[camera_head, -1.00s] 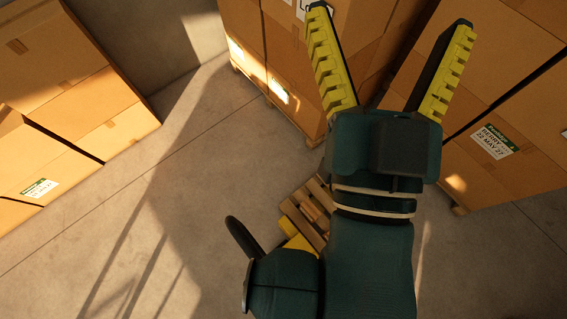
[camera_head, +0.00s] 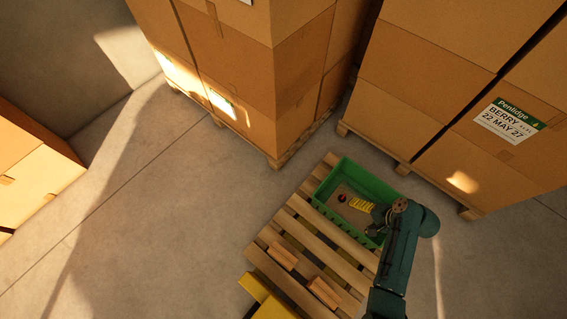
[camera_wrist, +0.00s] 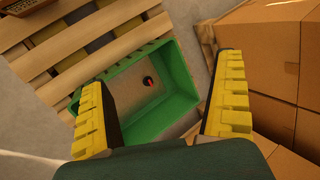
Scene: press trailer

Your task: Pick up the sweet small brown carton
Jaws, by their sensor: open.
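A green crate (camera_head: 389,192) stands on a wooden pallet (camera_head: 262,237); the crate also shows in the wrist view (camera_wrist: 182,73). Inside it is a flat tan-brown surface (camera_wrist: 125,92) with a small round dark and red thing or mark (camera_wrist: 148,82) on it. I cannot tell whether this surface is a small carton or the crate's floor. My gripper (camera_head: 362,204) is over the crate, its yellow-padded fingers pointing into it. In the wrist view my gripper (camera_wrist: 161,70) is open and empty, with its fingers apart on either side of the crate.
Tall stacks of large brown cartons (camera_head: 230,40) stand on pallets behind and to the right; one carton (camera_head: 455,160) is labelled Berry. Two small wooden-coloured blocks (camera_head: 283,257) (camera_head: 323,292) lie at the pallet's near end. Open concrete floor (camera_head: 150,200) lies to the left.

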